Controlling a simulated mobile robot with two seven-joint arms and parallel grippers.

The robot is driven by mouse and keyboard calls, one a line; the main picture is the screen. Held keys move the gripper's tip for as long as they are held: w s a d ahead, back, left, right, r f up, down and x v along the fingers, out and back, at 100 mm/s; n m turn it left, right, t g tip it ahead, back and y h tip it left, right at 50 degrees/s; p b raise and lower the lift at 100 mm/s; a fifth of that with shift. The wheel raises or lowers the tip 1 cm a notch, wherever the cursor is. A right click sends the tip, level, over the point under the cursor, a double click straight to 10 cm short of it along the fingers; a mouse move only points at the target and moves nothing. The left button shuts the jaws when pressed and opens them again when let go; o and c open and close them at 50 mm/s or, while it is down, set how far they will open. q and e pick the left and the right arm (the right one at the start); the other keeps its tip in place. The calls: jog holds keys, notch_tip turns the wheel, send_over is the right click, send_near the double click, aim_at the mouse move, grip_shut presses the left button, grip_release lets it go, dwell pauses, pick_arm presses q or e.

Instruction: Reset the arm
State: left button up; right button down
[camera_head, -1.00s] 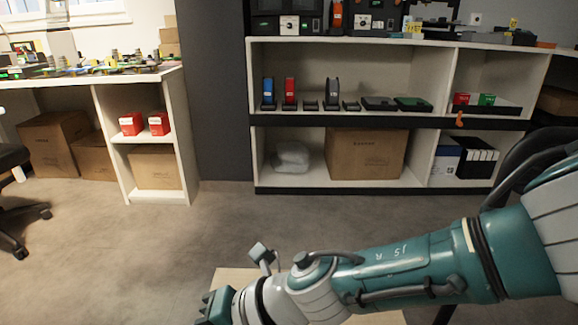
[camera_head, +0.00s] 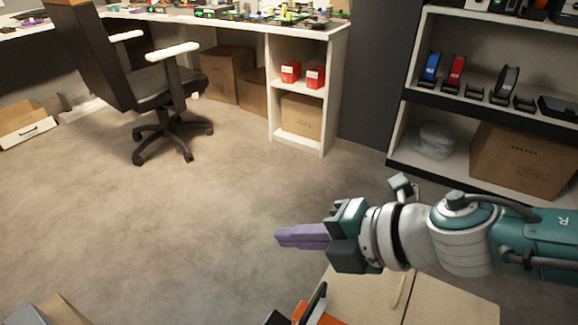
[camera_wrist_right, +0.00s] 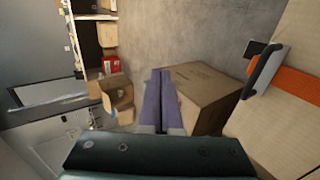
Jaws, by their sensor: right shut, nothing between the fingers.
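My right gripper (camera_head: 302,236) reaches in from the right in the head view, its purple fingers pointing left above the floor. The fingers are together with nothing between them. In the right wrist view the same purple fingers (camera_wrist_right: 158,98) lie side by side, with a cardboard carton (camera_wrist_right: 205,88) beyond and beside them. The right arm (camera_head: 465,240) is held out over a carton top (camera_head: 440,300). My left gripper does not show in either view.
An office chair (camera_head: 160,90) stands on the open floor at the left. A white desk (camera_head: 335,45) and a shelf unit (camera_head: 400,150) line the back. An orange and black item (camera_head: 318,312) sits at the carton's edge. The middle floor is clear.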

jog(key=shift+r, duration=0.15)
jog(key=s+a+r+m+t+p, duration=0.1)
jog(key=a+r+m+t+p, duration=0.1)
jog(key=r+m+p, duration=0.3)
jog(key=a+r+m+t+p, duration=0.2)
jog(key=a+r, duration=0.1)
jog(key=r, duration=0.3)
jog(key=s+d+r+m+t+h+p, duration=0.1)
jog(key=d+r+m+h+p, duration=0.15)
jog(key=r+m, duration=0.2)
jog(key=s+d+r+m+h+p, duration=0.1)
jog(key=d+r+m+h+p, duration=0.1)
jog(key=r+m+p, duration=0.25)
jog(key=s+d+r+m+g+h+p, duration=0.2)
jog(key=s+d+r+m+g+p, duration=0.3)
jog(key=s+d, duration=0.4)
jog(key=s+d+r+m+g+h+p, duration=0.25)
jog(key=s+d+r+m+p, duration=0.45)
jog(key=s, duration=0.4)
notch_tip(320, 180, up, 37)
jog(key=p, duration=3.6)
jog(key=shift+w+d+n+p, duration=0.15)
jog(key=shift+d+n+p, duration=0.05)
jog(key=shift+n+p, duration=0.2)
